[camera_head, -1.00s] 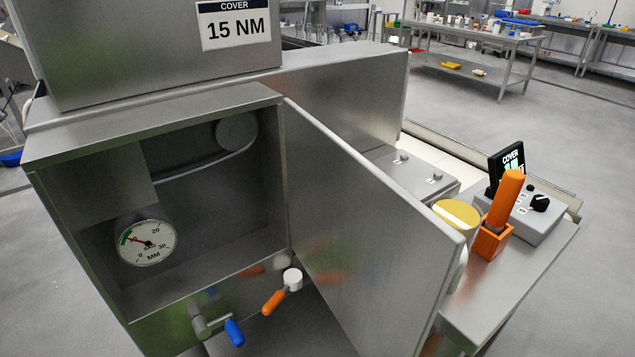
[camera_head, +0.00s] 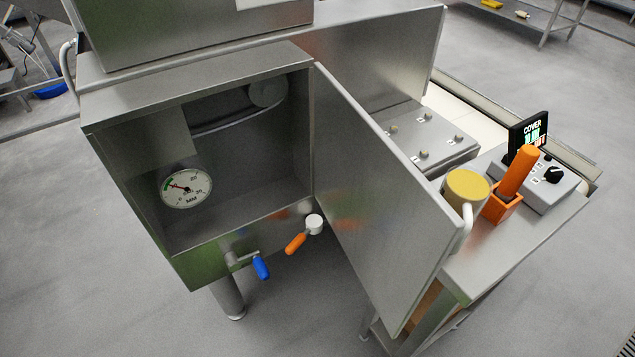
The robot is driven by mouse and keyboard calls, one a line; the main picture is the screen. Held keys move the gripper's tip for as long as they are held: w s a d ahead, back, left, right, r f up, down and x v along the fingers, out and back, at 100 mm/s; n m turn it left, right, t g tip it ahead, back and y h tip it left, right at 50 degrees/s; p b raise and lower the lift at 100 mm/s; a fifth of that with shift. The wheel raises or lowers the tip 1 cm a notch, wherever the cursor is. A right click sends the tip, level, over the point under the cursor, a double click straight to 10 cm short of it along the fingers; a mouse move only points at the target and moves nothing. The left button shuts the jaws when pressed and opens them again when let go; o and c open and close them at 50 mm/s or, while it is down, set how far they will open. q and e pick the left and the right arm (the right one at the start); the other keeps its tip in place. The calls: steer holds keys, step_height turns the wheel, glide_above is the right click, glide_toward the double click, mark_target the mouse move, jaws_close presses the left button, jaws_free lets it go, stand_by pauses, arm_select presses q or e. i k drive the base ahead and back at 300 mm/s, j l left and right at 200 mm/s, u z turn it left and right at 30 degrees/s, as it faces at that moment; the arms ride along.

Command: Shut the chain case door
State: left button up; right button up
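The chain case (camera_head: 100,112) is a grey metal box at the left of the middle, with its front open. A round dial gauge (camera_head: 186,188) and a belt or chain loop on a wheel (camera_head: 266,93) show inside it. The chain case door (camera_head: 375,215) is a flat metal panel hinged at the case's right side. It stands wide open, swung out toward the front right. A pale curved handle (camera_head: 466,228) shows at its far edge, partly hidden behind it. Neither of my grippers is in view.
A blue-handled lever (camera_head: 261,267) and an orange-handled lever (camera_head: 296,243) stick out below the case. Right of the door, a side table (camera_head: 492,250) carries a yellow-topped container (camera_head: 466,187), an orange holder (camera_head: 501,205) and a control box (camera_head: 541,190). Open floor (camera_head: 560,310) lies at the front right.

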mark_target(396, 232)
steer(key=u, duration=0.5)
steer(key=k+l+u, duration=0.15)
steer(key=l, duration=0.2)
steer(key=l+u, duration=0.2)
steer(key=l, duration=0.15)
steer(key=k+l+u, duration=0.15)
steer(key=l, duration=0.2)
steer(key=k+l+u, duration=0.2)
steer(key=k+l, duration=0.3)
steer(key=l, duration=0.15)
steer(key=k, duration=0.45)
